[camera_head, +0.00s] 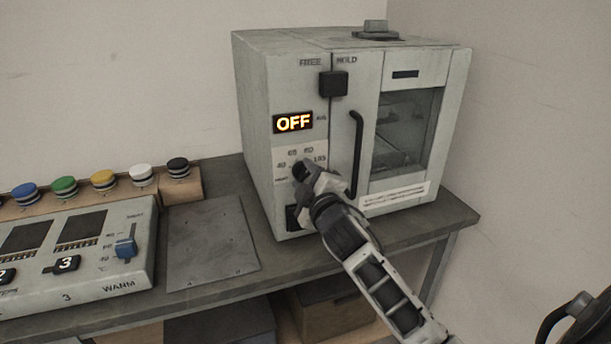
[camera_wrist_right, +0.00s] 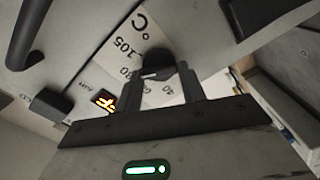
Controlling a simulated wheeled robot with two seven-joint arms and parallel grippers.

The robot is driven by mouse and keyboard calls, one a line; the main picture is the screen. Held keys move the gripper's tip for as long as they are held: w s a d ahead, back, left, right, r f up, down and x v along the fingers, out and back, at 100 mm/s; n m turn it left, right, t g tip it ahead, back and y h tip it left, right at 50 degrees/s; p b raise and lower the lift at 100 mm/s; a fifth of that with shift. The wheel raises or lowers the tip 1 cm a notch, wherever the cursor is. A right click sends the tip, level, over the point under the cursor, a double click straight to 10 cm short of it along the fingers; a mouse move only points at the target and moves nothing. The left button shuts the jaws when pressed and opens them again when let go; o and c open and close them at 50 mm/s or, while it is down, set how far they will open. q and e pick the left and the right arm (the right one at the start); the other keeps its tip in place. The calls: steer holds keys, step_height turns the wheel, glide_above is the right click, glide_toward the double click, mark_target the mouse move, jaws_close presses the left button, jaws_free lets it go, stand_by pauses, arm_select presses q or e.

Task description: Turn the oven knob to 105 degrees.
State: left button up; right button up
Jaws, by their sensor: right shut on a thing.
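The oven (camera_head: 285,60) is a pale grey box on the bench, with a lit display (camera_head: 293,122) reading OFF. Below it is a dial plate with small printed marks, 105 at its right. The dark oven knob (camera_head: 299,170) sits on this plate, partly covered by my right gripper (camera_head: 304,175). In the right wrist view the knob (camera_wrist_right: 158,63) is between the two fingers of my right gripper (camera_wrist_right: 162,82), which is shut on it. The 105 mark shows just beyond the knob there. The knob's exact pointing direction is hard to tell. My left gripper is out of view.
The oven door handle (camera_head: 356,155) and a black block (camera_head: 333,83) under FREE and HOLD stick out near my right arm. A control panel (camera_head: 130,215) with a blue slider and several coloured buttons stand left. A flat grey plate (camera_head: 210,240) lies between.

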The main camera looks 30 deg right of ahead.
steer(key=m+p, duration=0.1)
steer(key=m, duration=0.3)
steer(key=shift+r+m, duration=0.1)
steer(key=shift+m, duration=0.2)
steer(key=shift+m+p, duration=0.75)
steer(key=shift+m, duration=0.95)
steer(key=o, duration=1)
steer(key=shift+s, duration=0.1)
steer(key=b+v, duration=0.2)
steer(key=v, duration=1.3)
steer(key=shift+s, duration=0.45)
